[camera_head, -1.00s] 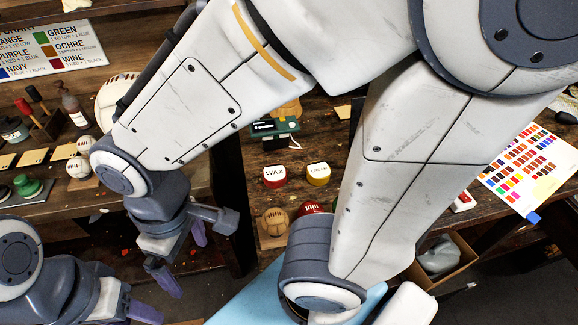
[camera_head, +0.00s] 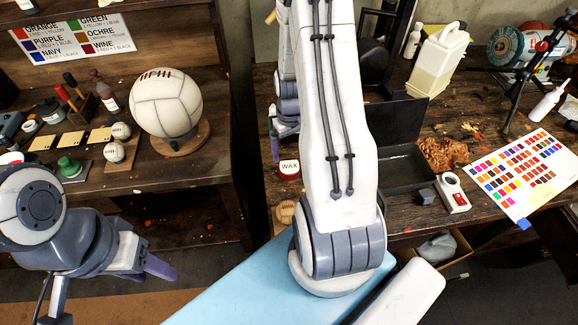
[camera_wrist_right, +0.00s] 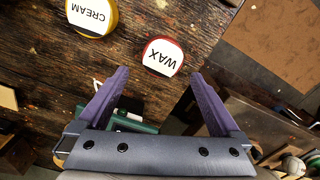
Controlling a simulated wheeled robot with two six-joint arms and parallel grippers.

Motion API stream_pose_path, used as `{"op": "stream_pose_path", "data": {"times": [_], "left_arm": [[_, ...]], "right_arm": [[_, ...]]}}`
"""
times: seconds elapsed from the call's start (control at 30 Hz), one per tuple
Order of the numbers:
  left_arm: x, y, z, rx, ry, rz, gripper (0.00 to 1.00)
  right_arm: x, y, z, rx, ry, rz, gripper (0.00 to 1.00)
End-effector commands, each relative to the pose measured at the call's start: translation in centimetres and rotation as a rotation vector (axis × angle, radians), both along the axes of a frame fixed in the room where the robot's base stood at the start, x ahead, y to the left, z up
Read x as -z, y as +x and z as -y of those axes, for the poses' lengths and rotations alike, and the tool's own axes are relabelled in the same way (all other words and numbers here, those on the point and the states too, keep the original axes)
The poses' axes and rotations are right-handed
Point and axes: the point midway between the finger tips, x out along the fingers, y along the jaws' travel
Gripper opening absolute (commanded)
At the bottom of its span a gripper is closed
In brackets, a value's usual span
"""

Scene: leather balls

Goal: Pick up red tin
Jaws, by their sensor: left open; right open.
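The red tin (camera_head: 289,169) has a white WAX label and sits on the wooden bench in the head view, left of my right arm. In the right wrist view the red tin (camera_wrist_right: 162,57) lies just beyond the tips of my open, empty right gripper (camera_wrist_right: 160,76), roughly centred between them and not held. In the head view my right gripper (camera_head: 275,148) shows only partly, close to the left of the tin; my arm hides the rest. My left gripper (camera_head: 150,262) is open and empty, low at the left, away from the tin.
A yellow CREAM tin (camera_wrist_right: 92,16) stands beside the red tin in the right wrist view. A brown leather ball (camera_head: 286,213) is partly hidden below it in the head view. A black open case (camera_head: 405,165) and a white jug (camera_head: 438,60) stand right of my arm.

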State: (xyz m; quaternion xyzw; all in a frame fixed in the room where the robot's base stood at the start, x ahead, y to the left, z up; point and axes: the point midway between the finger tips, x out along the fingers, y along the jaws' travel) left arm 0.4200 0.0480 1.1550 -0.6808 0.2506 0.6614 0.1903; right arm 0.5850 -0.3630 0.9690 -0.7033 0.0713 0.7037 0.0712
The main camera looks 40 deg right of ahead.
Motion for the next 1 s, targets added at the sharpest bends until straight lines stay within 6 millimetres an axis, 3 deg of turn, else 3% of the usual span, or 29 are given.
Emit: {"op": "stream_pose_path", "data": {"times": [0.7, 1.0], "left_arm": [[-2.4, 0.0, 0.0, -0.001, 0.000, 0.000, 0.50], [-2.4, 0.0, 0.0, -0.001, 0.000, 0.000, 0.50]], "right_arm": [[7.1, -0.3, -0.5, 0.000, 0.001, -0.002, 1.00], [7.5, -0.2, -0.5, 0.000, 0.000, 0.001, 1.00]]}}
